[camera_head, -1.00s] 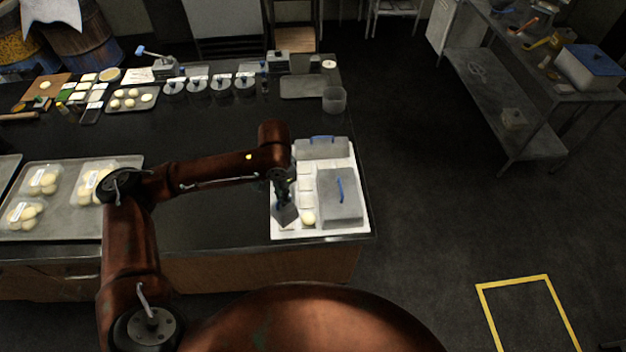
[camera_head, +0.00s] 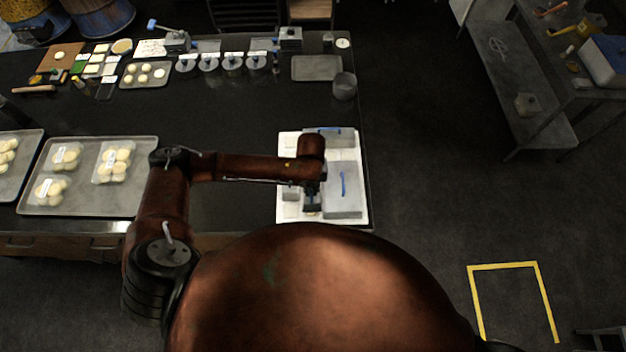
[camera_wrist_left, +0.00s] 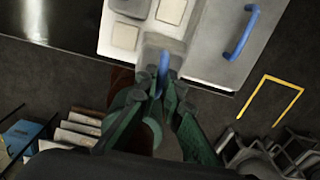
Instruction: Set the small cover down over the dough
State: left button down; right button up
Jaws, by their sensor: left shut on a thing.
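My left gripper (camera_head: 312,207) is over the lower middle of the white tray (camera_head: 283,219). It points down and is shut on the blue handle (camera_wrist_left: 163,72) of the small grey cover (camera_wrist_left: 158,44). In the wrist view the small cover is at the tray's edge, beside the large grey cover (camera_wrist_left: 215,47). In the head view the large cover (camera_head: 343,200) lies on the tray's right side. My right gripper is not in view.
Another grey cover with a blue handle (camera_head: 327,138) stands at the tray's back. A grey box shape (camera_head: 290,193) is left of the gripper. A metal tray of packed dough balls (camera_head: 133,195) lies left. A clear cup (camera_head: 344,87) stands behind. The black counter between is clear.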

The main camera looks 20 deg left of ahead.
pick_arm(q)
jog(key=shift+f+b, duration=0.25)
jog(key=shift+b, duration=0.05)
notch_tip(320, 180, down, 2)
jog(key=b, duration=0.2)
jog(key=shift+f+b, duration=0.2)
jog(key=shift+b, duration=0.1)
jog(key=shift+f+b, duration=1.05)
jog(key=shift+f, duration=1.45)
jog(key=shift+p, duration=0.4)
jog(key=shift+f, duration=0.5)
jog(key=c, duration=2)
grip_release()
